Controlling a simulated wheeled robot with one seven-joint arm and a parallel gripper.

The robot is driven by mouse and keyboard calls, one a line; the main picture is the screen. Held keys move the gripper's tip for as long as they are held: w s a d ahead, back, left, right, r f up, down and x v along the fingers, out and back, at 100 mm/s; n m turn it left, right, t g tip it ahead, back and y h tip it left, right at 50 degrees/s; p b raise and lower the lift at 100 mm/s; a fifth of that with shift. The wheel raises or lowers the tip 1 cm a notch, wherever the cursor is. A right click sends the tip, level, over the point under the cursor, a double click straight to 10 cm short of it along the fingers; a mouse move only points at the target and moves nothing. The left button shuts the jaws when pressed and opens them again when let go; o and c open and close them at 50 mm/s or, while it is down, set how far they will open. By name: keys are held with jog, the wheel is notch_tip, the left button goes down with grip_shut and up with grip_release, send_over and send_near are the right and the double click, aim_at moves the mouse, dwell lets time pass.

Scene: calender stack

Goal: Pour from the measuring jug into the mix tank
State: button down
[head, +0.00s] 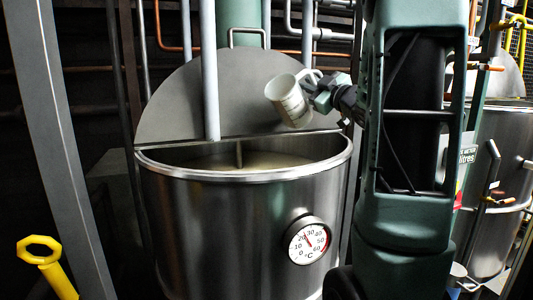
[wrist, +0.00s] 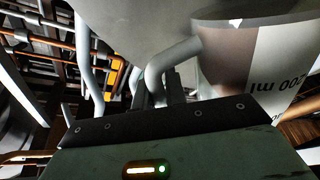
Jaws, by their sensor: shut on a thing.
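The measuring jug (head: 289,101) is pale with printed markings. It is tilted in the air above the right part of the mix tank, its mouth toward the upper left. My gripper (head: 316,86) is shut on the jug's handle, to the right of the jug. In the wrist view the jug (wrist: 262,60) shows large at the right with "200 ml" print, and its curved handle (wrist: 172,65) runs between the jaws. The mix tank (head: 230,225) is a steel vessel, open in front, with pale liquid (head: 215,160) inside. No stream of liquid shows. The jug's inside is hard to make out.
A half-round lid (head: 180,95) stands upright behind the tank opening. A grey vertical pipe (head: 209,70) and a stirrer shaft enter the tank. A dial thermometer (head: 307,241) is on the tank's front. Another steel vessel (head: 500,150) stands at the right.

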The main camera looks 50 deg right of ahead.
aim_at(303, 74)
jog(key=shift+a+r+n+t+y+p, duration=0.2)
jog(key=shift+a+r+n+t+p, duration=0.1)
jog(key=shift+r+n, duration=0.5)
jog(key=shift+a+r+n+t+y+p, duration=0.15)
jog(key=shift+a+r+n+y+p, duration=0.15)
jog(key=shift+r+n, duration=0.5)
jog(key=shift+a+r+n+t+y+p, duration=0.1)
jog(key=shift+a+r+n+t+p, duration=0.2)
jog(key=shift+r+n, duration=0.45)
dwell(1.8)
jog(key=shift+a+n+t+y, duration=0.25)
jog(key=shift+a+n+y, duration=0.4)
jog(key=shift+n, duration=0.6)
dwell(1.8)
jog(key=shift+a+f+b, duration=0.2)
jog(key=shift+f+b, duration=0.1)
jog(key=shift+b, duration=0.45)
jog(key=shift+a+f+n+b, duration=0.3)
jog(key=shift+f+b, duration=0.35)
jog(key=shift+b, duration=0.4)
